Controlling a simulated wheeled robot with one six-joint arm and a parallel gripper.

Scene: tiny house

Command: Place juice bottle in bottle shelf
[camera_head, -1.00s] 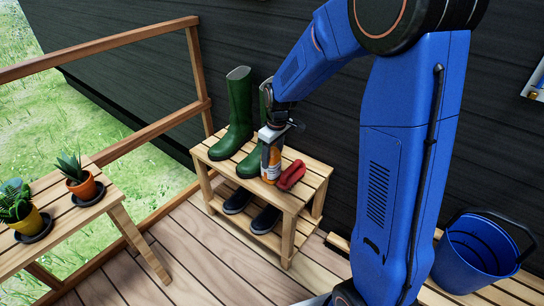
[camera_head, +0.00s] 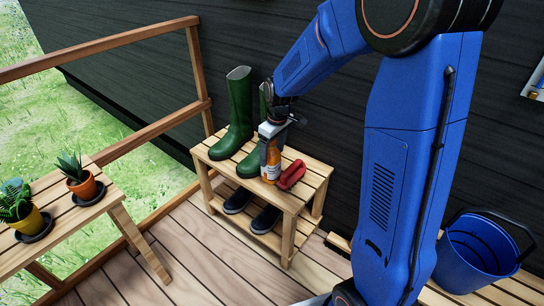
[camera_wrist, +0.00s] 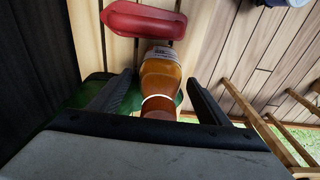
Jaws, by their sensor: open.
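The juice bottle (camera_head: 271,160), orange with a pale label, stands upright on the top of a slatted wooden rack (camera_head: 311,181). My gripper (camera_head: 272,130) is over the bottle's upper part, pointing down. In the wrist view the bottle (camera_wrist: 160,82) lies between the two dark fingers of my gripper (camera_wrist: 160,92), with gaps on both sides. The gripper is open. I cannot identify a bottle shelf in these views.
Green boots (camera_head: 239,110) stand behind and left of the bottle. A red object (camera_head: 292,175) lies close to its right. Dark shoes (camera_head: 238,201) are on the lower shelf. A blue bucket (camera_head: 476,252) and a plant table (camera_head: 60,215) flank the rack.

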